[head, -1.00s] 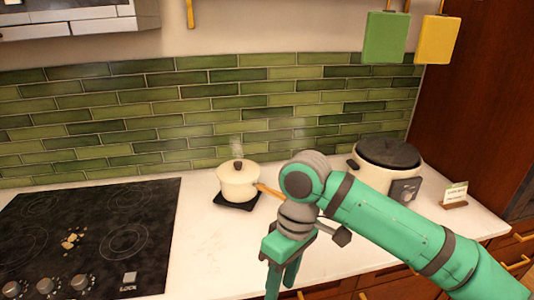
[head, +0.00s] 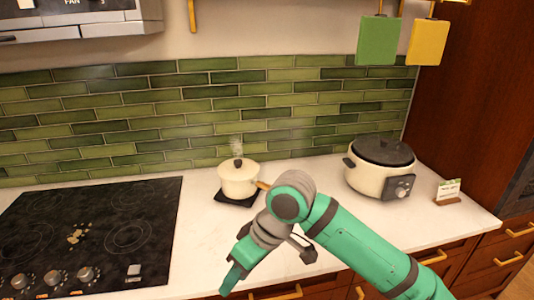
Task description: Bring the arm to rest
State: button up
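My gripper (head: 232,278) is at the end of my green arm, in front of the counter's front edge in the head view. Its fingers point down and to the left. They are seen edge-on, so I cannot tell whether they are open or shut. I see no object at the visible fingers. A cream pot (head: 239,180) with a lid and a wooden handle sits on a black trivet (head: 236,200) behind my wrist. Steam rises from the pot. My wrist hides the end of its handle.
A black cooktop (head: 85,235) with knobs lies at the left. A cream slow cooker (head: 372,180) and a small card on a stand (head: 447,191) are at the right. Green and yellow boards (head: 378,40) hang above. The white counter (head: 190,250) between cooktop and pot is bare.

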jog(key=w+a+r+m+t+y, duration=0.25)
jog(key=a+t+y, duration=0.2)
jog(key=a, duration=0.35)
jog(key=w+a+r+m+t+y, duration=0.2)
jog(key=w+a+r+t+y, duration=0.15)
jog(key=a+y, duration=0.35)
jog(key=s+d+f+m+t+h, duration=0.3)
jog(key=d+f+m+h, duration=0.1)
jog(key=f, duration=0.4)
jog(key=s+d+f+m+t+h, duration=0.3)
jog(key=f+m+h, duration=0.15)
jog(key=f, duration=0.25)
jog(key=s+d+f+m+t+h, duration=0.3)
jog(key=d+f+m+t+h, duration=0.15)
jog(key=f, duration=0.35)
jog(key=s+d+f+n+g+h, duration=0.1)
jog(key=s+d+f+n, duration=0.1)
jog(key=s, duration=0.6)
jog(key=s+d+f+n+g+h, duration=0.1)
jog(key=s+d, duration=0.3)
jog(key=s, duration=0.5)
jog(key=s+d+f+n+g+h, duration=0.1)
jog(key=s+d+f+n, duration=0.1)
jog(key=s, duration=0.7)
jog(key=shift+d+f+n, duration=0.3)
jog(key=shift+d+n, duration=0.55)
jog(key=shift+d, duration=0.15)
jog(key=shift+h, duration=0.25)
jog(key=shift+c, duration=1)
jog(key=shift+a, duration=0.1)
